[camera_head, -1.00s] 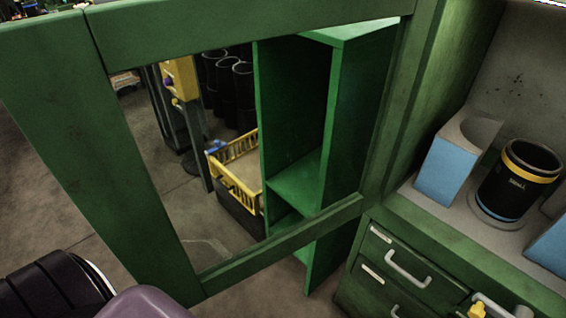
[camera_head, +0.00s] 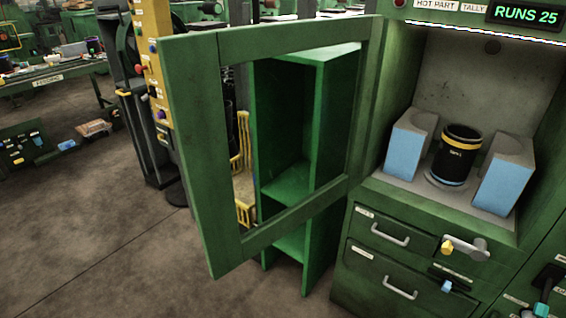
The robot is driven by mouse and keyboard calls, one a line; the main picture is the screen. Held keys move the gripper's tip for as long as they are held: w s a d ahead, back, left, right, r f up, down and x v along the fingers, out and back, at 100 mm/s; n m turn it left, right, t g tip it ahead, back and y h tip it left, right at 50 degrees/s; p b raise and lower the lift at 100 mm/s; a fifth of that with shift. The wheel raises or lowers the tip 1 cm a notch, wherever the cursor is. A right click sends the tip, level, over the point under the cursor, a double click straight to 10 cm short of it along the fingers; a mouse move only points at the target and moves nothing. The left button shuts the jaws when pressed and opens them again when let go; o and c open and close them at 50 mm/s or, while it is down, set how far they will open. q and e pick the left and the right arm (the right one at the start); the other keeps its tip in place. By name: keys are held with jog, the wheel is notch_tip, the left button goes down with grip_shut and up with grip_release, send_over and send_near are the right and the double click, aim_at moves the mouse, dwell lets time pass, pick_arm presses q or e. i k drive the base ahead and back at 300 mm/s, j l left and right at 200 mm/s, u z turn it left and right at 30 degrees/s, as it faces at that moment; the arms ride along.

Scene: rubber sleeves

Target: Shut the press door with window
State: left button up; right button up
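The green press door with a window (camera_head: 196,150) stands wide open in the head view, swung out to the left of the press. Its hinged side is at the press's left edge, and its window opening shows a green shelf behind. The green press (camera_head: 395,198) stands at the right with its chamber uncovered. Inside the chamber a black sleeve with a yellow band (camera_head: 457,155) stands between two blue-and-grey blocks, the left block (camera_head: 405,150) and the right block (camera_head: 504,178). Neither of my grippers shows in the current view.
A green shelf unit (camera_head: 335,110) stands behind the door. Drawers with handles (camera_head: 388,235) and a yellow-knobbed lever (camera_head: 462,247) are below the chamber. A yellow crate (camera_head: 243,165) is behind the window. Bare floor (camera_head: 110,235) lies left of the door.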

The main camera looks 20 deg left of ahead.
aim_at(190, 62)
jog(key=k+z, duration=0.15)
jog(key=z, duration=0.25)
jog(key=k+z, duration=0.15)
jog(key=z, duration=0.3)
jog(key=k+l+z, duration=0.1)
jog(key=z, duration=0.3)
jog(key=j+z, duration=0.1)
jog(key=j, duration=1.1)
jog(key=j+z, duration=0.1)
jog(key=j, duration=1.15)
jog(key=k+j+z, duration=0.1)
jog(key=j, duration=1.1)
jog(key=k, duration=0.05)
